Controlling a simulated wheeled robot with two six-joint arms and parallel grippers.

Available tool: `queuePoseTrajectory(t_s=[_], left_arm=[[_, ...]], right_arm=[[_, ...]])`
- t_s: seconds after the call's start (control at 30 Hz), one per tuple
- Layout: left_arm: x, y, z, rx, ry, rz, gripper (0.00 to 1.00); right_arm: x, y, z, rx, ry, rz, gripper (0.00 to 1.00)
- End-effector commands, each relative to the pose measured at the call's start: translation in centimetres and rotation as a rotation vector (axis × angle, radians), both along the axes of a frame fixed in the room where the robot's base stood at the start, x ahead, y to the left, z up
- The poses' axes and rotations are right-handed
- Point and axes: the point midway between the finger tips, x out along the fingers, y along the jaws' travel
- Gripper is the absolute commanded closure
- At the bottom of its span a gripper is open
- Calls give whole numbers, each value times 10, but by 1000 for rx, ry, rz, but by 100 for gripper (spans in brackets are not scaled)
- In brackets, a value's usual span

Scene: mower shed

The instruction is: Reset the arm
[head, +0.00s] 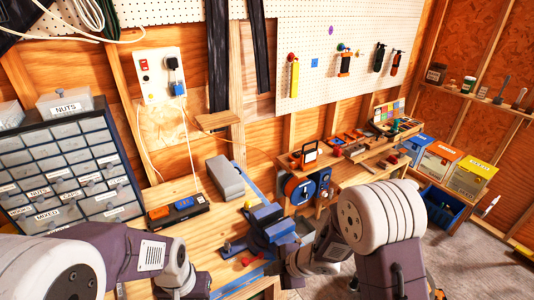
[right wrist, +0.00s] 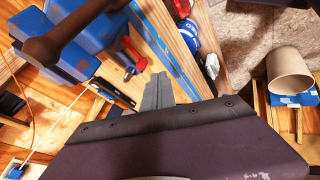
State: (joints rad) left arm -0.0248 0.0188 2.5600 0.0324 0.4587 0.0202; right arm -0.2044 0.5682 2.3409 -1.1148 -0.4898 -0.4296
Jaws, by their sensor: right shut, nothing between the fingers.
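My right arm (head: 385,225) comes in from the right in the head view and reaches toward the front of the workbench. In the right wrist view my right gripper (right wrist: 158,92) is shut and empty, its grey fingers together above the bench edge. In the head view its fingers are hard to make out beside the blue vise (head: 268,222). The vise also shows at the upper left of the right wrist view (right wrist: 75,40), close by. My left arm (head: 140,252) lies across the lower left in the head view; its gripper is not visible.
A drawer cabinet (head: 72,172) stands at the left, with a grey case (head: 225,178) on the bench. A red-handled tool (right wrist: 133,55) lies near the vise. A lower bench and a shelf with coloured boxes (head: 468,176) stand to the right. Floor (head: 475,240) shows at right.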

Motion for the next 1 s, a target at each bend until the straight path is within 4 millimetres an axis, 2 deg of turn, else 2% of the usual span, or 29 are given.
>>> queuePoseTrajectory(t_s=[0.07, 0.1, 0.17, 0.2, 0.23, 0.3, 0.33, 0.43, 0.53, 1.0], left_arm=[[0, 0, -16, 0, 0, 0, 64], [0, 0, -29, 0, 0, 0, 64], [0, 0, -52, 0, 0, 0, 64], [0, 0, -66, 0, 1, 0, 64], [0, 0, -75, 0, 1, 0, 64], [-1, 0, -93, 0, 1, 0, 64], [-1, 0, -99, 0, 1, 0, 64], [0, 0, -111, 0, 1, 0, 64], [0, 0, -114, 0, 0, 0, 64], [0, 0, -111, 0, 0, 0, 64]], right_arm=[[10, -21, -10, -27, 11, -134, 100], [17, -43, -16, -51, 28, -274, 100], [17, -88, -27, -82, 84, -560, 100], [8, -117, -33, -90, 139, -767, 100], [-3, -135, -38, -89, 187, -917, 100], [-36, -164, -46, -68, 316, -1231, 100], [-52, -170, -49, -53, 373, -1342, 100], [-93, -173, -55, -2, 541, -1611, 100], [-113, -168, -54, 27, 636, -1730, 100], [-116, -167, -50, 28, 654, -1745, 100]])
